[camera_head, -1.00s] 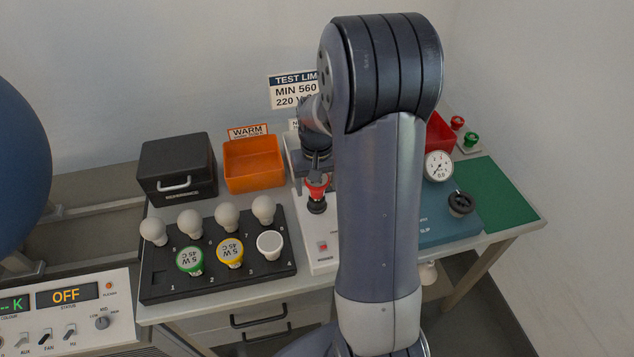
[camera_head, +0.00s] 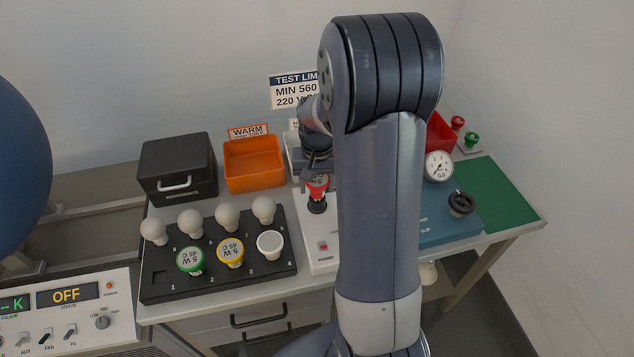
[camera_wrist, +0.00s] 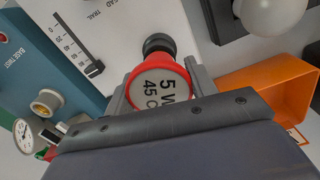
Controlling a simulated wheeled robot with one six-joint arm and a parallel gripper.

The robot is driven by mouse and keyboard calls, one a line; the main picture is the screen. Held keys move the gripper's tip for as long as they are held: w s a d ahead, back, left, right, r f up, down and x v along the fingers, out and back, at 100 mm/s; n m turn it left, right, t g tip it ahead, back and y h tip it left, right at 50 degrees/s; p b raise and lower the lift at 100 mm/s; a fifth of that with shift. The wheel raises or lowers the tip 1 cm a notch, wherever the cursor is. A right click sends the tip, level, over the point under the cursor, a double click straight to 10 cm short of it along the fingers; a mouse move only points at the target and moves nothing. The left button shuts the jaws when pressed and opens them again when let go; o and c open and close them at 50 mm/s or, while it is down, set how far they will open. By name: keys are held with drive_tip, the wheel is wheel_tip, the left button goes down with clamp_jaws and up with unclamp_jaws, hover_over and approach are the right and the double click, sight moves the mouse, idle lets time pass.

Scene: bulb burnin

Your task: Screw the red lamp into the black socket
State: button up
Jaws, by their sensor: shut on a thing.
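The red lamp (camera_head: 317,186) is above the black socket (camera_head: 317,206) on the white power unit, and its lower end meets the socket's top. In the wrist view the lamp's red-rimmed face (camera_wrist: 157,88) reads "5 W 45 C", and the black socket (camera_wrist: 158,43) shows just beyond it. My gripper (camera_wrist: 160,80) is shut on the red lamp, with a grey finger on either side of it. In the head view my arm partly covers the gripper. How far the lamp's base sits inside the socket is hidden.
A black tray (camera_head: 222,282) holds white bulbs and green, yellow and white lamps at the left. An orange WARM bin (camera_head: 253,165) and a black case (camera_head: 176,169) stand behind. A blue unit with a gauge (camera_head: 439,166) and a green mat (camera_head: 510,195) are at the right.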

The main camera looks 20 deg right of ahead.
drive_tip(key=m, duration=0.6)
drive_tip(key=shift+s+m, duration=0.1)
drive_tip(key=shift+m, duration=0.2)
drive_tip(key=m, duration=0.6)
drive_tip(key=shift+f, duration=0.1)
drive_tip(key=m, duration=0.4)
drive_tip(key=shift+s+m, duration=0.1)
drive_tip(key=shift+m, duration=0.2)
drive_tip(key=m, duration=0.3)
drive_tip(key=shift+m, duration=0.3)
drive_tip(key=o, duration=0.9)
drive_tip(key=shift+c, duration=0.2)
